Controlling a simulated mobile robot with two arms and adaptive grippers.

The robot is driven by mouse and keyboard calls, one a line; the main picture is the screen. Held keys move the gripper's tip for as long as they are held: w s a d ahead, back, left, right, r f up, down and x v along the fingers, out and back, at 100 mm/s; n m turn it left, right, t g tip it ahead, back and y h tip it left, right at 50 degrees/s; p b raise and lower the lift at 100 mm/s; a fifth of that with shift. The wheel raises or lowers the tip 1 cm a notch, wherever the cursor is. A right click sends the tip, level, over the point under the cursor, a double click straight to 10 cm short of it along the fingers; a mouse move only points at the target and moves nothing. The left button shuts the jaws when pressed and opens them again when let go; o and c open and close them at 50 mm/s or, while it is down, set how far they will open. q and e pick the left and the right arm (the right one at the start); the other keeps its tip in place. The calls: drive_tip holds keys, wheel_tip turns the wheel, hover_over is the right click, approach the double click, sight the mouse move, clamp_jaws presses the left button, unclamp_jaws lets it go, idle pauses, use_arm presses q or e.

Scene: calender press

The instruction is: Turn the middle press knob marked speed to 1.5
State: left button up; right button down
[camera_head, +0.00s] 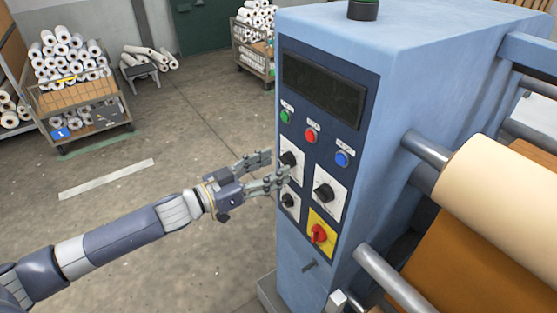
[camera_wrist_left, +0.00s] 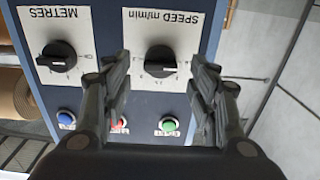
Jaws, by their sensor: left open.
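The speed knob (camera_head: 289,158) is a black round knob on a white plate, at the upper left of the knobs on the blue press. In the left wrist view the knob (camera_wrist_left: 160,61) appears upside down under the label "SPEED m/min". Its scale is too small to read, so its setting is unclear. My left gripper (camera_head: 276,170) is open and close to the panel at this knob. In the left wrist view the open fingers (camera_wrist_left: 163,72) stand on either side of the knob, with no clear contact. My right gripper is not in view.
The METRES knob (camera_wrist_left: 57,56) sits beside the speed knob, and another black knob (camera_head: 290,200) is below it. A red switch (camera_head: 318,233) on yellow is lower. Green (camera_head: 285,116), red (camera_head: 310,135) and blue (camera_head: 342,158) buttons are above.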

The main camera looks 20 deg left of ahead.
sight(287, 161)
use_arm(q)
drive_tip(key=shift+p+x, duration=0.3)
drive_tip(key=shift+x, duration=1)
drive_tip(key=c, duration=1.1)
